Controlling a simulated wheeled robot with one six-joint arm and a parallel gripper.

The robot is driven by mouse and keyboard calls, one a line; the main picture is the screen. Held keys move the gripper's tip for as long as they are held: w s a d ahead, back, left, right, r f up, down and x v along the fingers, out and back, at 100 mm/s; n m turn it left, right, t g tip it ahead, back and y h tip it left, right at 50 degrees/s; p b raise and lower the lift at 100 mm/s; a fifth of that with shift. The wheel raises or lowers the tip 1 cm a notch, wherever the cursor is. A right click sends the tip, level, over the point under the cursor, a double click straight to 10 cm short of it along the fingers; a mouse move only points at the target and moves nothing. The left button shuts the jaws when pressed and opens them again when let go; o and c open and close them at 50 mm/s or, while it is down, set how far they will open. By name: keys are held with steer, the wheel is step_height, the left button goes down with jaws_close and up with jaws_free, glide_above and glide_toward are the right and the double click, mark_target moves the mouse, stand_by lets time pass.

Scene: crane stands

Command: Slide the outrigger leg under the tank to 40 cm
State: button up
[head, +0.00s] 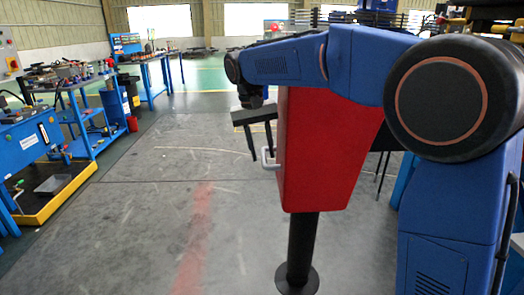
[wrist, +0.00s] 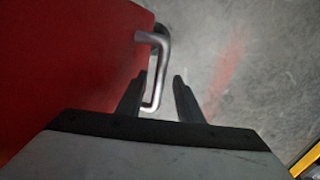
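A red tapered box-shaped body (head: 325,150) hangs in the middle of the head view; its top is hidden behind my arm. A black round post (head: 302,240) with a disc foot (head: 297,281) comes out under it, as an outrigger leg. A pale metal handle (head: 268,160) sticks out of the red body's left side. My gripper (head: 260,157) is at the handle, fingers pointing down. In the wrist view, my gripper (wrist: 161,75) is open, and the handle (wrist: 162,62) reaches between the fingers, nearer the left one. I cannot tell if they touch. No scale is readable.
Blue workbenches (head: 85,120) with tools stand along the left. A yellow-edged tray (head: 50,195) lies at the lower left, and a red bin (head: 133,123) stands beyond. The grey floor (head: 150,225) left of the red body is clear, with a faded red stripe.

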steer(key=a+r, duration=0.3)
steer(key=r, duration=1.4)
steer(key=shift+a, duration=0.1)
